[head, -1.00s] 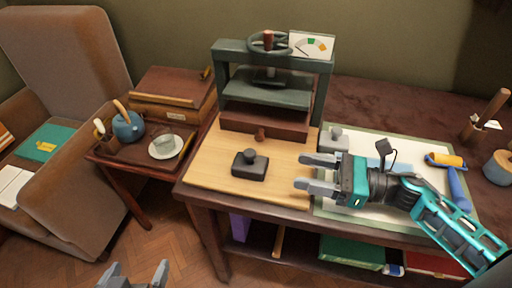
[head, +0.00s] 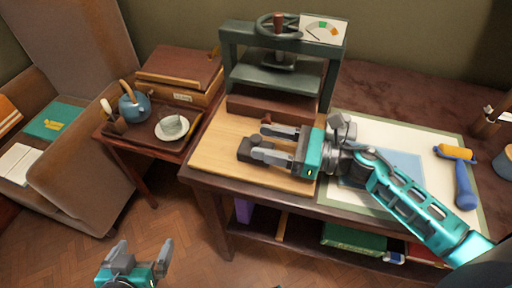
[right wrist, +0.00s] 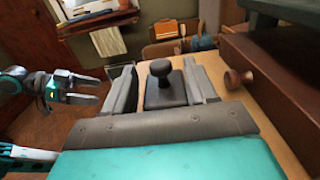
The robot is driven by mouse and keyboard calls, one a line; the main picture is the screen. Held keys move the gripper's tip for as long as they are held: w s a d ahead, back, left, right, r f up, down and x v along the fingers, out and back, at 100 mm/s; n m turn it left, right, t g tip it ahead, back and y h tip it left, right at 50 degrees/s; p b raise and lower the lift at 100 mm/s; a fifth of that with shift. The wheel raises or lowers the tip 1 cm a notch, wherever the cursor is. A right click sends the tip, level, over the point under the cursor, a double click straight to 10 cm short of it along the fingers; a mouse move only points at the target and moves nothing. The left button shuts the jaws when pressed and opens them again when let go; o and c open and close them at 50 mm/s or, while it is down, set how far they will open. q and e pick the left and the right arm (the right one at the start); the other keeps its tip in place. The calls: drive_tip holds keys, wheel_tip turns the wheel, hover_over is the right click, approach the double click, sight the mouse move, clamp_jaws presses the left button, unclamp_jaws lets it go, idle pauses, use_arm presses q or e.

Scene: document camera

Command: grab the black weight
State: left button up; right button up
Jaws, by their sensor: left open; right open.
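The black weight (head: 250,149) is a dark block with a round knob on top. It stands upright on the pale wooden board (head: 215,148) in front of the press. My right gripper (head: 262,143) is open and reaches in from the right, with its fingertips at the weight and partly covering it. In the right wrist view the weight (right wrist: 166,88) stands between the two open fingers, near their tips, with its knob up. I cannot tell whether either finger touches it. My left gripper (head: 146,252) is open and empty, low over the floor in front of the table.
The green press (head: 275,78) with a brown drawer (head: 270,108) stands behind the weight. The drawer's knob (right wrist: 238,79) is close to one finger.

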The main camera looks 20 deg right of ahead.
sight(256, 137)
drive_tip(key=shift+x, duration=1.6)
drive_tip(key=shift+d, duration=0.1)
drive_tip(key=shift+c, duration=0.3)
clamp_jaws()
drive_tip(key=shift+r, duration=0.1)
